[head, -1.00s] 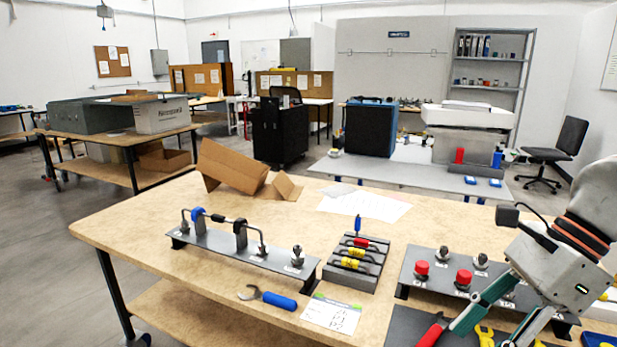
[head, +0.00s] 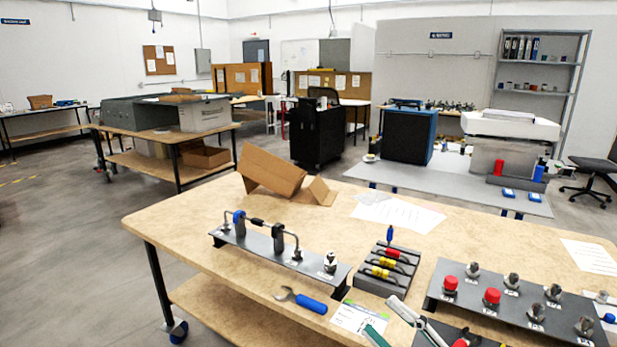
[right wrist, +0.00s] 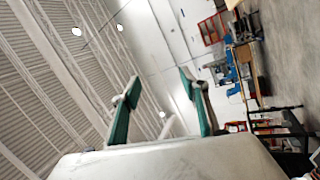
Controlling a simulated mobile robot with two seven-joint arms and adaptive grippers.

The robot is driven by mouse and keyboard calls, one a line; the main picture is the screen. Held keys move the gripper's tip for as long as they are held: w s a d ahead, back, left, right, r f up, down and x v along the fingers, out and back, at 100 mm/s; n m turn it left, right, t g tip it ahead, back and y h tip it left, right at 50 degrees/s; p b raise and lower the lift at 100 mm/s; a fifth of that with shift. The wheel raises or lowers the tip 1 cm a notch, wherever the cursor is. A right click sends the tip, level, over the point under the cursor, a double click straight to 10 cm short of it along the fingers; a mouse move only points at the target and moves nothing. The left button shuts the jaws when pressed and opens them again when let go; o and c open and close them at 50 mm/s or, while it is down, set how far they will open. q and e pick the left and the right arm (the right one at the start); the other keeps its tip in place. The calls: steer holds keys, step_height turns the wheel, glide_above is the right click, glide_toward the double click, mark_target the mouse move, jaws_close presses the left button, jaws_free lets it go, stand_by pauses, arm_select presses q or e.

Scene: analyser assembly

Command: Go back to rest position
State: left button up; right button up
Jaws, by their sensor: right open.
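My right gripper (head: 384,318) shows at the bottom edge of the head view, in front of the table's near side. Only its finger parts show there, cut off by the frame. In the right wrist view its two green-and-grey fingers (right wrist: 158,90) stand apart with nothing between them, against the ceiling and far wall. My left gripper is not in view.
The wooden table (head: 190,228) bears a rail assembly (head: 262,252), a block with coloured parts (head: 388,268), a blue-handled wrench (head: 303,300), a white card (head: 358,319), a rack with red-capped fittings (head: 520,305) and cardboard (head: 273,172). Open floor (head: 60,250) lies left.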

steer(key=d+f+m+t+h, duration=0.2)
steer(key=d+f+m+h, duration=0.2)
steer(key=f+m+h, duration=0.5)
steer(key=s+f+m+g+h, duration=0.1)
steer(key=s+f+m+g, duration=0.1)
steer(key=s+f, duration=0.3)
steer(key=s+d+f+m+g+h+p, duration=0.1)
steer(key=s+f+m, duration=0.4)
steer(key=f, duration=0.7)
steer(key=s+d+f+m+g+h+p, duration=0.1)
steer(key=s+f+m+g+h, duration=0.1)
steer(key=s+f, duration=0.4)
step_height(320, 180, down, 3)
steer(key=shift+s+d+r+m+g+h, duration=0.15)
steer(key=shift+s+m+g+h, duration=0.15)
steer(key=shift+m+g, duration=0.45)
